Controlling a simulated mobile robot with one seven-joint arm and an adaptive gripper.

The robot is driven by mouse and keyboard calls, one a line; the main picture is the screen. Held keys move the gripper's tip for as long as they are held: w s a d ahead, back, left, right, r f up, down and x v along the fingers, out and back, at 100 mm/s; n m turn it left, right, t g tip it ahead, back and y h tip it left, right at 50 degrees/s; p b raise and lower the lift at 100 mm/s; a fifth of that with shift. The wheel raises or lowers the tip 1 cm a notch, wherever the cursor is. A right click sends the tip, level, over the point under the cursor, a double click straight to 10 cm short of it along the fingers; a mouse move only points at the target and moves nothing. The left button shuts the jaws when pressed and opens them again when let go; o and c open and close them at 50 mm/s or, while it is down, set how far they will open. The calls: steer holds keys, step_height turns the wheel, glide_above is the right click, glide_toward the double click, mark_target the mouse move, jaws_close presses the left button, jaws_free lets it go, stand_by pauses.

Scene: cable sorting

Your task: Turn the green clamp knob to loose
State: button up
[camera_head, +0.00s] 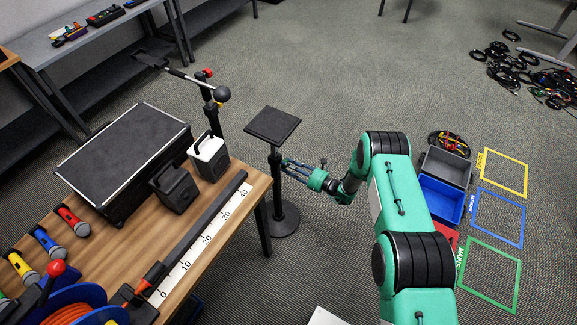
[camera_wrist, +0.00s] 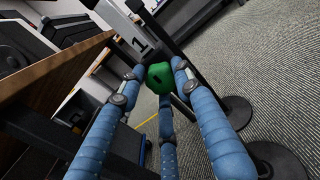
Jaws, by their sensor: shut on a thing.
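The green clamp knob (camera_wrist: 160,78) shows in the wrist view between the blue three-fingered tips of my gripper (camera_wrist: 157,85). The fingers are closed around it. A small dark mark shows on the knob's face. In the head view my gripper (camera_head: 296,167) reaches left to the pole of a stand with a square black top (camera_head: 273,125). The knob cannot be made out there.
The wooden table (camera_head: 228,208) with a ruler strip, speakers and microphones stands left of the stand. Another stand with a boom arm (camera_head: 210,112) is behind. Coloured bins (camera_head: 441,199) and floor frames (camera_head: 497,217) lie right of my arm. Carpet behind the stand is clear.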

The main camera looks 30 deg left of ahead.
steer(key=shift+w+r+n, duration=0.1)
steer(key=shift+n, duration=0.2)
steer(key=n+b, duration=0.1)
steer(key=n, duration=0.5)
steer(key=n+b, duration=0.1)
steer(key=n, duration=0.6)
steer(key=n+b, duration=0.1)
steer(key=n, duration=0.5)
steer(key=shift+s+a, duration=0.1)
steer(key=shift+s, duration=0.25)
steer(key=shift+f+n, duration=0.2)
steer(key=shift+n, duration=0.1)
steer(key=shift+s, duration=0.1)
steer(key=o, duration=1.1)
